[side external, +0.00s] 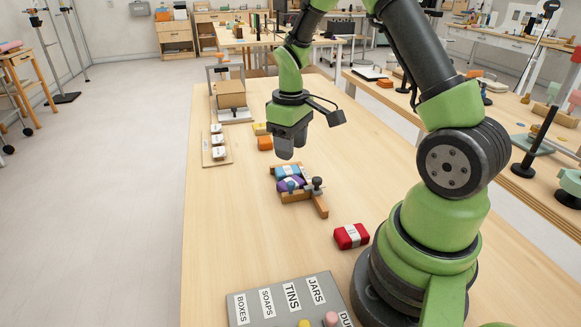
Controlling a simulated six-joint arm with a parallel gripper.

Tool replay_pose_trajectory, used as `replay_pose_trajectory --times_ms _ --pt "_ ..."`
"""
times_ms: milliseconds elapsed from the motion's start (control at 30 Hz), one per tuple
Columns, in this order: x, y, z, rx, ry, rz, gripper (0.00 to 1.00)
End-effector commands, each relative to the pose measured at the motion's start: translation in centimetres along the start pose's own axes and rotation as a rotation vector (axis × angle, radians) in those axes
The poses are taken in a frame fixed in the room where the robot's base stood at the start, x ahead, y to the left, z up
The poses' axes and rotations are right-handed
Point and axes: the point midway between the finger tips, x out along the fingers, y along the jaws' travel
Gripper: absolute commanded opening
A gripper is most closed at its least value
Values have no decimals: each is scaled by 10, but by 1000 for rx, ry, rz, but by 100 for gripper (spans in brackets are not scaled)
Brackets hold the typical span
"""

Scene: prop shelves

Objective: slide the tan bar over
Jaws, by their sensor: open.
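A tan wooden bar (320,206) lies at the right end of a small wooden holder on the table, angled toward the front. A dark knob (317,185) stands by its far end. The holder (297,196) has blue (288,172) and purple (291,184) wrapped bars in it. My gripper (285,153) points down above and just behind the holder, apart from the tan bar. It is open, with nothing seen between its fingers; the gap itself is hard to make out.
A red wrapped bar (351,236) lies to the front right, near my base. Orange (265,143) and yellow (260,129) blocks lie behind the holder. A board with white items (216,153) is at the left edge. A grey labelled panel (280,298) is in front. Table left of the holder is clear.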

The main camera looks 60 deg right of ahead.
Motion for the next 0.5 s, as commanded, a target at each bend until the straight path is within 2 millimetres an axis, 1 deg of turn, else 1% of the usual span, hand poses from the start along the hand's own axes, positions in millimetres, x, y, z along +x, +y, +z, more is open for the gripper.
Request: replay_pose_trajectory --times_ms 300,400,500 --pt "58 -1 1 0 -7 -3 46" --pt "74 -1 1 2 -6 -3 46" --pt "84 0 1 1 -3 -2 46"
